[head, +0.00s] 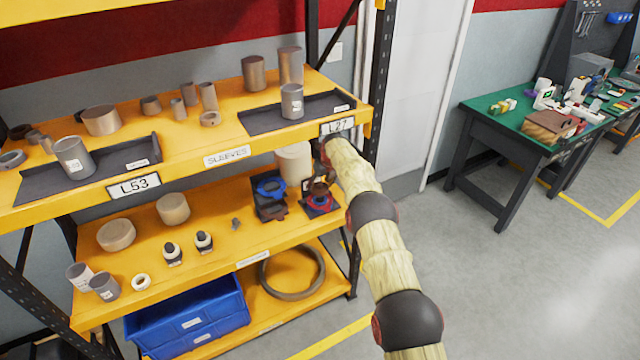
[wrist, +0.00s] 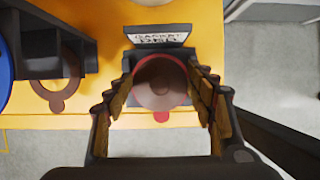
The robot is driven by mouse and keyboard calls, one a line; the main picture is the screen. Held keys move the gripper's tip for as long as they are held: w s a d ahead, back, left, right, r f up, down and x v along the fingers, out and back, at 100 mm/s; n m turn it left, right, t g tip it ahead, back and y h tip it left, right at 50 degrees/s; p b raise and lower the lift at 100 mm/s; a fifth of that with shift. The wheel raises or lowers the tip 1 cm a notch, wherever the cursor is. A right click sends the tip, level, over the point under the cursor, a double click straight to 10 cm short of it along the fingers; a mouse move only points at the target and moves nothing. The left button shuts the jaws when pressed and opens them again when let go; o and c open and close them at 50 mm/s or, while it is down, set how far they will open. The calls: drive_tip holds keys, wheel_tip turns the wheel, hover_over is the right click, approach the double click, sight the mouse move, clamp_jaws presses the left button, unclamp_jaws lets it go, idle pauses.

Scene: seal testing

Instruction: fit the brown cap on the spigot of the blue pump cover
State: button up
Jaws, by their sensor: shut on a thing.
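In the wrist view my gripper (wrist: 160,78) is shut on a round brown cap (wrist: 158,88), with one finger on each side of it. A red ring with a tab (wrist: 162,116) shows around and below the cap. In the head view my gripper (head: 319,181) is over the right dark stand on the middle shelf, where red and blue parts (head: 321,201) show. A blue round part (head: 270,187) sits on the left stand; a blue edge shows in the wrist view (wrist: 4,75). I cannot tell which blue part is the pump cover. The spigot is hidden, so contact with the cap is unclear.
A brown ring with a tab (wrist: 61,88) lies left of my gripper. A label plate (wrist: 159,38) stands behind the cap. A pale cylinder (head: 293,163) stands behind the stands, and the upper shelf (head: 226,157) is above. The shelf's middle is mostly clear.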

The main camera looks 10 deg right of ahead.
drive_tip(key=shift+f, duration=0.4)
drive_tip(key=shift+f+b, duration=0.6)
drive_tip(key=shift+f, duration=0.8)
drive_tip(key=shift+f+b, duration=0.35)
drive_tip(key=shift+f, duration=0.35)
drive_tip(key=o, duration=1)
